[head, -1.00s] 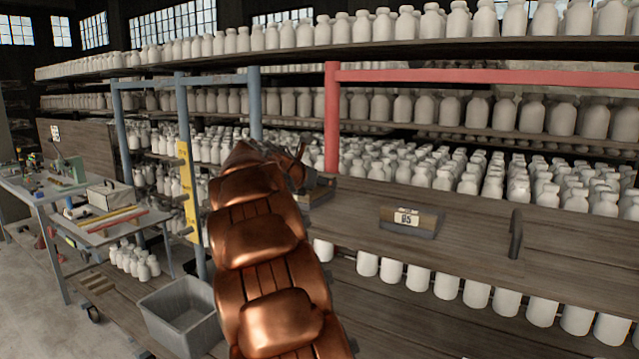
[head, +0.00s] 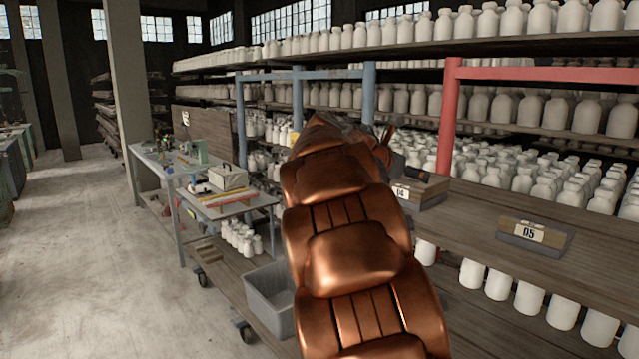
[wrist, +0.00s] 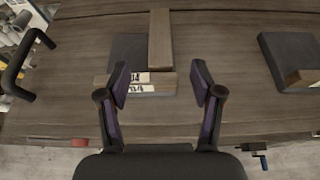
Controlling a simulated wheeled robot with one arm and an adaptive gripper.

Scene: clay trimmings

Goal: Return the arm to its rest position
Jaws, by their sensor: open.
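My arm, copper-coloured and segmented, reaches up and forward through the middle of the head view. My gripper (wrist: 160,85) is open in the wrist view, its two dark fingers with purple inner faces spread apart. Nothing is held between them. Beyond the fingertips, a wooden block stand with white number labels (wrist: 150,82) rests on the plank shelf. In the head view the gripper end is small and partly hidden behind the arm, close to the stand marked 04 (head: 418,192).
A stand marked 05 (head: 536,236) sits on the wooden shelf (head: 470,225). Racks of white bottles and a red post (head: 447,120) stand behind. A grey bin (head: 268,298) and a cluttered cart (head: 228,205) are left of the arm. Open concrete floor (head: 75,260) lies at far left.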

